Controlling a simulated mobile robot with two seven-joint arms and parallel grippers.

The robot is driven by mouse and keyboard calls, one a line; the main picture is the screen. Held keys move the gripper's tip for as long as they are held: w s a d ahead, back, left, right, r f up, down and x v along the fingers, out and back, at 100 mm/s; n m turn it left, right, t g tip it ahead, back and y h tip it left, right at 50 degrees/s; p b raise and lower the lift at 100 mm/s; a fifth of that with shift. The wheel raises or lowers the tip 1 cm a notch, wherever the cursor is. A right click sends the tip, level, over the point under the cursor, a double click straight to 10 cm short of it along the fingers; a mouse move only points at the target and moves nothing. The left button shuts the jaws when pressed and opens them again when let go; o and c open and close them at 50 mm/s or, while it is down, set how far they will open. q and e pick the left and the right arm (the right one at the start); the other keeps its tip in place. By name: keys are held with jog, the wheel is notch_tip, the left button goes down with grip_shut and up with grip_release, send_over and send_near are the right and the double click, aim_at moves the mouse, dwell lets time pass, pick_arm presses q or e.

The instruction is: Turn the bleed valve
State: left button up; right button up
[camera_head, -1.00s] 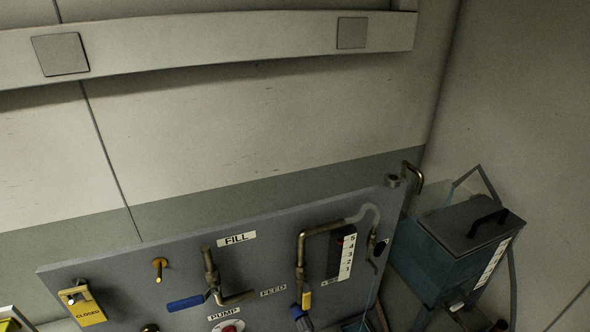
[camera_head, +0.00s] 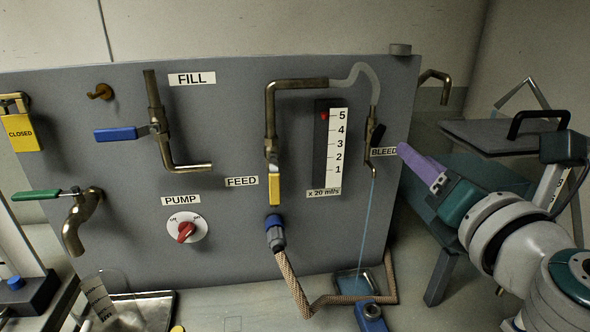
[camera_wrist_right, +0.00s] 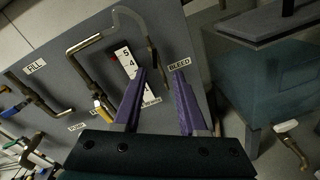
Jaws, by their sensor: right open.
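The bleed valve (camera_head: 374,138) is a small brass fitting with a dark lever, near the right edge of the grey panel (camera_head: 230,130). It sits beside the BLEED label (camera_head: 384,152), and a thin blue stream runs down from it. My right gripper (camera_head: 403,150) has purple fingers and comes in from the right, its tips just right of the label. In the right wrist view the gripper (camera_wrist_right: 160,74) is open and empty, with the valve (camera_wrist_right: 152,55) beyond its fingertips. Contact with the valve does not show. My left gripper is out of view.
A flow gauge (camera_head: 333,150) and a brass feed pipe (camera_head: 270,115) with a yellow handle stand left of the valve. A small tray (camera_head: 350,284) lies under the stream. A lidded blue tank (camera_head: 470,180) stands right, behind my right arm.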

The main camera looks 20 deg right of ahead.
aim_at(380, 136)
jog(key=w, duration=0.3)
jog(key=w+d+n, duration=0.1)
jog(key=w, duration=0.3)
jog(key=w+f+n, duration=0.1)
jog(key=w, duration=0.2)
jog(key=shift+w+d+t+y, duration=0.2)
jog(key=shift+d+t+y, duration=0.1)
jog(key=shift+d+y, duration=0.1)
grip_shut()
